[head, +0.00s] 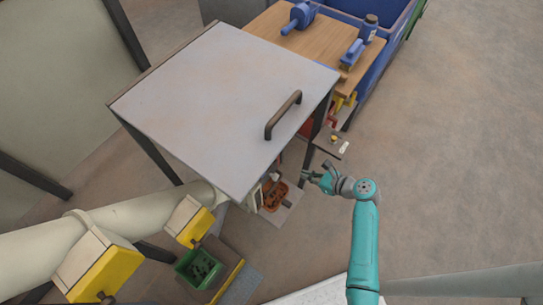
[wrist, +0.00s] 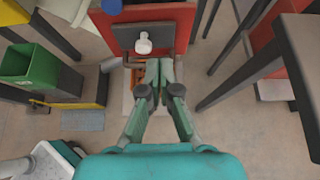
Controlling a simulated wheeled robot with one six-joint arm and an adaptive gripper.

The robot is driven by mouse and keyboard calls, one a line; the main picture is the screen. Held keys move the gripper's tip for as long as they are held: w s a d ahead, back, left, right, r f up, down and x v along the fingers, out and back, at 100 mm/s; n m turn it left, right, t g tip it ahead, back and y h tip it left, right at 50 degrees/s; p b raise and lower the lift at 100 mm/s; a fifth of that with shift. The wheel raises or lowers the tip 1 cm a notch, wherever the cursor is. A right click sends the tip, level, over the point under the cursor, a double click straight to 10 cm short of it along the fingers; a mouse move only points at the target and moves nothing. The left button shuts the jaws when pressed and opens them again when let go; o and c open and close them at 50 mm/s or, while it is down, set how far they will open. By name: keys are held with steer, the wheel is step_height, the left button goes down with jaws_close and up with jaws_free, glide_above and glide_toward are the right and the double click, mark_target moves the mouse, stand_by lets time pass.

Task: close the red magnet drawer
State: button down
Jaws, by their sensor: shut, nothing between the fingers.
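An orange-red open tray (head: 275,196), the likely magnet drawer, stands out from under the grey-topped cabinet, with dark bits inside. The cabinet top hides its rear part. In the wrist view a red body (wrist: 180,24) bears a dark panel (wrist: 130,36) with a pale knob (wrist: 143,43); I cannot tell if this is the same unit. My gripper (head: 310,175) is to the right of the tray in the head view, apart from it in the picture. In the wrist view its fingers (wrist: 158,68) are together and empty, pointing toward the red body; contact cannot be told.
The cabinet top (head: 220,100) with a dark handle (head: 283,115) overhangs the tray. A small brown shelf (head: 327,146) juts out above my gripper in the picture. A green bin (head: 195,272) stands lower left, beside pale pipes. The floor to the right is clear.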

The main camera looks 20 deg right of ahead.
steer(key=r+x, duration=0.1)
steer(key=x, duration=1.2)
steer(key=shift+w+a+r, duration=0.3)
steer(key=shift+w+a, duration=0.15)
steer(key=shift+w, duration=0.05)
steer(key=w+a, duration=0.2)
steer(key=w, duration=0.1)
steer(key=shift+w+a, duration=0.25)
steer(key=shift+w+a+r, duration=0.1)
steer(key=shift+w, duration=0.1)
